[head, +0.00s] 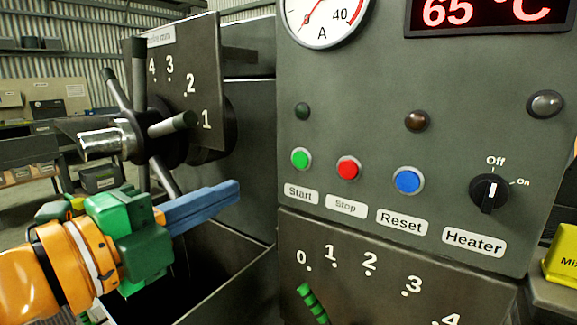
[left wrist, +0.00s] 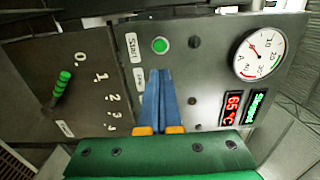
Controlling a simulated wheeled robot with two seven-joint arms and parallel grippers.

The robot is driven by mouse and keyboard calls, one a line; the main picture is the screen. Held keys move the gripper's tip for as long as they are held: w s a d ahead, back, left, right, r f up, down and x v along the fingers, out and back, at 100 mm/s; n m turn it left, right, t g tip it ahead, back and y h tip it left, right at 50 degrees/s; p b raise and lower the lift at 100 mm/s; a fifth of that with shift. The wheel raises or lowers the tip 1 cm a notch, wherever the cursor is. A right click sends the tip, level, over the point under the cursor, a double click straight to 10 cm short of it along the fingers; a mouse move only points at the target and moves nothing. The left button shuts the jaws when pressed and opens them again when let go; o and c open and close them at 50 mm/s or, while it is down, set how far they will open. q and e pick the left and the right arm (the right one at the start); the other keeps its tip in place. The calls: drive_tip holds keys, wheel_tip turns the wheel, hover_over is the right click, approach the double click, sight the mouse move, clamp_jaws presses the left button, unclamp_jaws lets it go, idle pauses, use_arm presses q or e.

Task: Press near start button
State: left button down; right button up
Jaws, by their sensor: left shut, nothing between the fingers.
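The green start button (head: 300,158) sits on the grey control panel above its Start label (head: 301,195). It also shows in the left wrist view (left wrist: 160,45), just beyond my fingertips. My left gripper (head: 237,191) has its blue fingers shut together and empty. In the head view the tips are left of the button and lower, apart from it. In the left wrist view the closed fingers (left wrist: 161,72) point toward the button and cover part of the panel beside it. My right gripper is not in view.
A red stop button (head: 348,168), a blue reset button (head: 408,180) and a black heater knob (head: 489,193) sit right of Start. A spoked handwheel (head: 140,130) juts out at left. Below is a green-handled lever (left wrist: 62,88) with a numbered scale. An open dark bin lies beneath my gripper.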

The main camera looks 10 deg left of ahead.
use_arm(q)
drive_tip(key=p, duration=1)
approach(299, 161)
drive_tip(key=r, duration=0.1)
drive_tip(key=x, duration=0.4)
drive_tip(key=f+x, duration=0.1)
drive_tip(key=x, duration=0.2)
drive_tip(key=shift+s, duration=0.1)
